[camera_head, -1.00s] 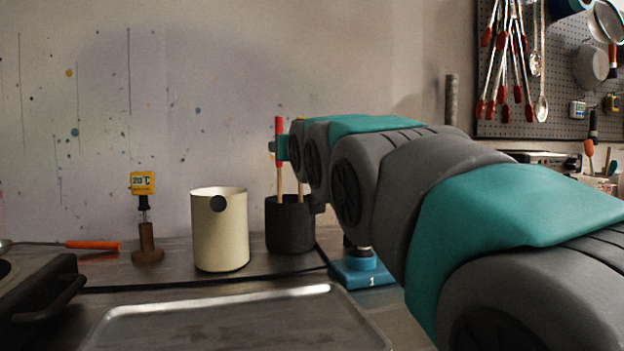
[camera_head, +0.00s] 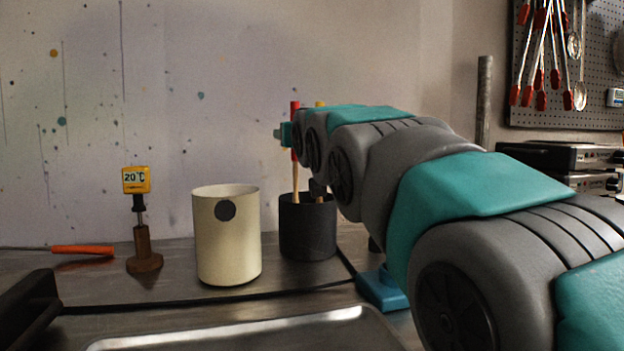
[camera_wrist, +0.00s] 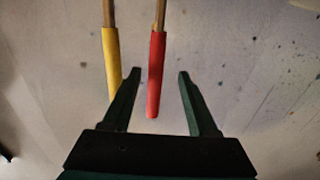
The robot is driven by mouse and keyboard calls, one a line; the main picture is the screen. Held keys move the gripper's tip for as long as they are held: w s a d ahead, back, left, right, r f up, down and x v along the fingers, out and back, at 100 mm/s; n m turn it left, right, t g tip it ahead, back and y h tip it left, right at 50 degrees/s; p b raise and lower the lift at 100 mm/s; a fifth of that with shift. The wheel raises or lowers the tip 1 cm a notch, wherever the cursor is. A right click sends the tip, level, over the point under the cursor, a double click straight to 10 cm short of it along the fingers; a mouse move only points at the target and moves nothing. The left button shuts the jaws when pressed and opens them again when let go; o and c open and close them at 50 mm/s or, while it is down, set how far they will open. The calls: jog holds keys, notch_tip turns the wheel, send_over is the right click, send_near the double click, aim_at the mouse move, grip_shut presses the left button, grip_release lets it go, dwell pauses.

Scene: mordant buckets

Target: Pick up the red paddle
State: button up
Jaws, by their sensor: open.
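The red paddle (camera_wrist: 156,75) has a red handle end and a wooden shaft. In the head view its red part (camera_head: 295,125) rises upright from the dark pot (camera_head: 307,228), which hides its lower end. My gripper (camera_wrist: 161,74) is open, and the red handle shows between its two fingers, closer to the left one, with no clear contact. In the head view my gripper (camera_head: 284,134) is largely hidden behind my arm. A yellow-handled paddle (camera_wrist: 112,60) stands beside the red one, just outside the left finger in the wrist view.
A cream pot (camera_head: 228,250) stands left of the dark pot. A yellow thermometer on a wooden stand (camera_head: 137,180) and an orange-handled tool (camera_head: 83,250) are farther left. A metal tray (camera_head: 250,335) lies in front. A blue base (camera_head: 382,288) is right of the dark pot.

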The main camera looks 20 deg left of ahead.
jog(key=x, duration=0.2)
jog(key=p+x, duration=0.1)
jog(key=x, duration=0.1)
jog(key=shift+w, duration=0.45)
jog(key=shift+d, duration=0.1)
jog(key=shift+r, duration=0.1)
grip_shut()
